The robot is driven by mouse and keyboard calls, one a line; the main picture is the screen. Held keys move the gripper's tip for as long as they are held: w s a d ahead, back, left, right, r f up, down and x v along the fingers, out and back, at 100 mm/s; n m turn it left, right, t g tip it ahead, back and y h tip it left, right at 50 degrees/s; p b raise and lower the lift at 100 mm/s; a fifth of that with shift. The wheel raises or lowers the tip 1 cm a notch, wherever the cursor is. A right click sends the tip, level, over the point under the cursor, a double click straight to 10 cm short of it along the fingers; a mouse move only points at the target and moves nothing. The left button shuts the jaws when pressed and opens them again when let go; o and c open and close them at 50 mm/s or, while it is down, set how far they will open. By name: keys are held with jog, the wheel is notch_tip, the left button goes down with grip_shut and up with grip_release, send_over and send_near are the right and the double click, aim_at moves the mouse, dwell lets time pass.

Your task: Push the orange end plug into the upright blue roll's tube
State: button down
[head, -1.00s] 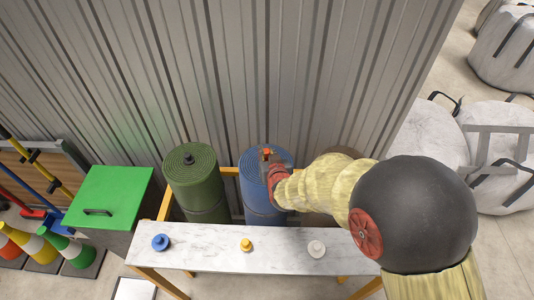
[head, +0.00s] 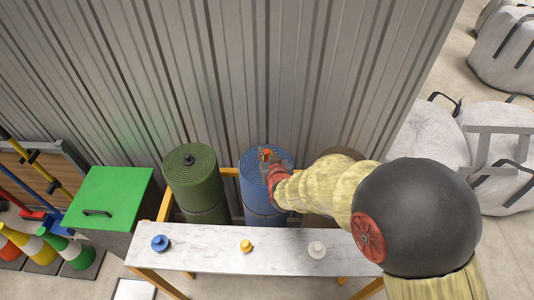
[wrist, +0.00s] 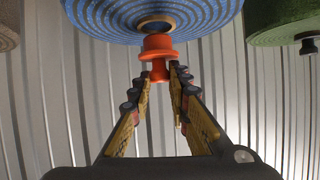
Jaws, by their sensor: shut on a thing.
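The upright blue roll (head: 262,203) stands against the corrugated wall, between a green roll and a brown roll. In the wrist view its spiral top (wrist: 205,18) and the pale ring of its tube (wrist: 157,23) show at the top of the picture. The orange end plug (wrist: 158,44) is held by its knob between my fingertips. My gripper (wrist: 160,73) is shut on it. The plug's other end is at the tube's mouth and overlaps the ring in the picture. I cannot tell whether it has entered. In the head view my gripper (head: 270,160) is over the blue roll's top.
A white bench (head: 215,250) in front of the rolls bears a blue plug (head: 160,243), a yellow plug (head: 246,246) and a white plug (head: 317,249). The green roll (head: 192,180) has a dark plug in its top. A brown roll (head: 345,153) is partly behind my arm.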

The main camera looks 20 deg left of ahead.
aim_at(267, 159)
jog(key=shift+f+b, duration=1.55)
jog(key=shift+f, duration=0.15)
jog(key=c, duration=1.6)
grip_release()
jog(key=shift+r, duration=0.1)
jog(key=v, duration=1.2)
